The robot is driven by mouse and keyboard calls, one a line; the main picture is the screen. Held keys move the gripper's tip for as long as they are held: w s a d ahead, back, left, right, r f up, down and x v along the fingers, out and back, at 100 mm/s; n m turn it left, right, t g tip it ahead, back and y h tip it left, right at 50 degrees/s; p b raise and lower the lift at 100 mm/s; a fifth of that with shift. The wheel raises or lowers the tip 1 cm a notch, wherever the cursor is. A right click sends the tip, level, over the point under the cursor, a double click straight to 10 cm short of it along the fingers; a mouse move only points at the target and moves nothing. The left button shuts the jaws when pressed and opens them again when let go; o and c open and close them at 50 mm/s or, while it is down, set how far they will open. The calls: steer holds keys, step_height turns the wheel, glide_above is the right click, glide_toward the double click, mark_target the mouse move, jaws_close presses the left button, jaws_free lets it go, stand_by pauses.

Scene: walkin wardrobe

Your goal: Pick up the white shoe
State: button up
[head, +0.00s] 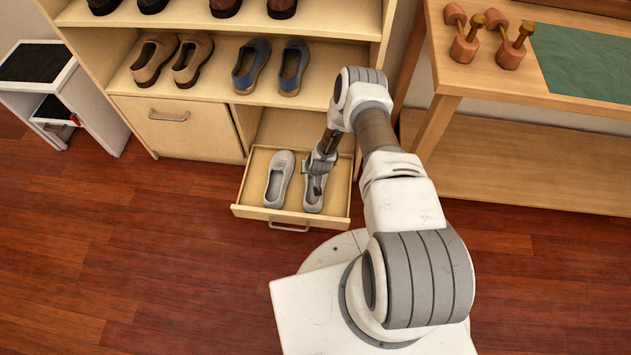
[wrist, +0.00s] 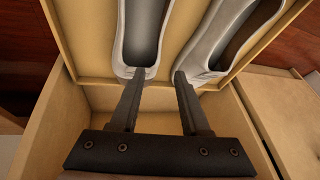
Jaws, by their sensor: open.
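Two white shoes lie side by side in the open drawer of the shelf unit. The left white shoe (head: 278,180) shows whole in the head view. The right white shoe (head: 313,203) is partly hidden behind my gripper (head: 317,184), which reaches down over it. In the wrist view, one shoe (wrist: 122,38) is at top centre and the other (wrist: 203,52) at top right, both cut off by the frame. My gripper (wrist: 158,76) is open, with nothing seen between its fingers. The fingertips appear near the shoes' ends; whether they touch is unclear.
The drawer (head: 244,210) has low wooden walls around the shoes. Brown shoes (head: 153,60) and blue shoes (head: 251,65) stand on the shelf above. A wooden bench (head: 500,160) stands at right, a white stand (head: 95,110) at left. The red wood floor is clear at front left.

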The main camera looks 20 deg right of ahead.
steer(key=x, duration=0.2)
steer(key=shift+w+f+b, duration=0.1)
steer(key=shift+f+b, duration=0.15)
steer(key=shift+b, duration=0.1)
steer(key=b+x, duration=0.2)
steer(key=x, duration=0.2)
steer(key=shift+d+f+b, duration=0.1)
steer(key=shift+b, duration=0.25)
steer(key=shift+w+f, duration=0.1)
steer(key=shift+f, duration=0.3)
steer(key=shift+c, duration=0.2)
jaws_close()
stand_by(0.4)
